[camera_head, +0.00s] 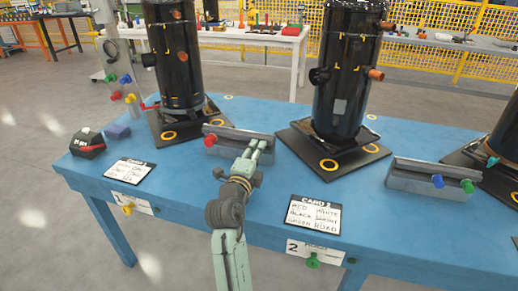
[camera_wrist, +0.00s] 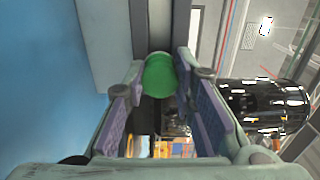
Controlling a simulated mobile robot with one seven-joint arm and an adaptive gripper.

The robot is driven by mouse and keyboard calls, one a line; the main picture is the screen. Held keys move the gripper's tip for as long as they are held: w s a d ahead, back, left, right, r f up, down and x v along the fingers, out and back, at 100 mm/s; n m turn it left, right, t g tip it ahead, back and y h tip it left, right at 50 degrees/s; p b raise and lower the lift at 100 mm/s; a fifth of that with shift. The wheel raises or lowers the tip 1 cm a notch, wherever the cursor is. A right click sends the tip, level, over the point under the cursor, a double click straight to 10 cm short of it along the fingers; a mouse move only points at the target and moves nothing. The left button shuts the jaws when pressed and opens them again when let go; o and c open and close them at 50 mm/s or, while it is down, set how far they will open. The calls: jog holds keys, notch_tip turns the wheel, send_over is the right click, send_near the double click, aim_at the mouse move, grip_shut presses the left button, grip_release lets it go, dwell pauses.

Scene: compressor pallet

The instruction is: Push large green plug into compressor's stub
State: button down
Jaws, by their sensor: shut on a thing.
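A round green plug (camera_wrist: 160,74) sits between my gripper's fingers in the wrist view. My gripper (camera_head: 260,146) is shut on it, just over the grey rail tray (camera_head: 222,129) between the two nearer compressors in the head view. The fingers hide the plug there. Whether it still touches the tray, I cannot tell. The middle black compressor (camera_head: 345,75) stands upright to the right, with a dark stub (camera_head: 320,76) on its left and a copper-coloured one (camera_head: 376,75) on its right. Another black compressor (camera_head: 175,65) stands at the left. A black cylinder (camera_wrist: 265,105) shows in the wrist view.
A red plug (camera_head: 210,140) is at the tray's left end. Another tray (camera_head: 410,180) at the right has blue and green plugs. Cards (camera_head: 315,214) lie along the front of the blue table (camera_head: 270,215). A third compressor (camera_head: 506,135) is cut off at the right.

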jog(key=shift+s, duration=0.1)
jog(key=shift+b+v, duration=1.3)
jog(key=shift+v, duration=1.55)
